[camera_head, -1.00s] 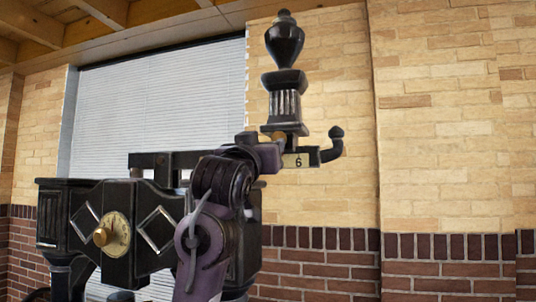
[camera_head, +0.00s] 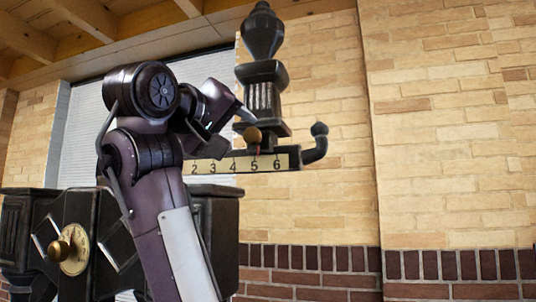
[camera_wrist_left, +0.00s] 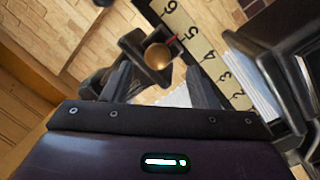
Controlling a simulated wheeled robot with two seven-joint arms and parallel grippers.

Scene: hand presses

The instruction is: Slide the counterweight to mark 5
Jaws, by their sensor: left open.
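The counterweight's brass knob (camera_head: 254,137) sits on the dark beam, with a red pointer (camera_head: 256,150) below it at about mark 5 of the cream number plate (camera_head: 215,166). In the left wrist view, the knob (camera_wrist_left: 158,56) is in a dark bracket and the red pointer lies close to the 5 on the plate (camera_wrist_left: 208,56). My left gripper (camera_head: 243,115) is open and empty, above and left of the knob. In the wrist view, its spread fingers (camera_wrist_left: 160,82) lie on either side below the knob, apart from it as far as I can tell. My right gripper is out of view.
A black urn-shaped ornament (camera_head: 262,35) on a fluted block rises above the beam. A curved hook (camera_head: 317,147) ends the beam at the right. The black press body with a brass dial (camera_head: 73,249) stands lower left. Room is free right of the hook, before the brick wall.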

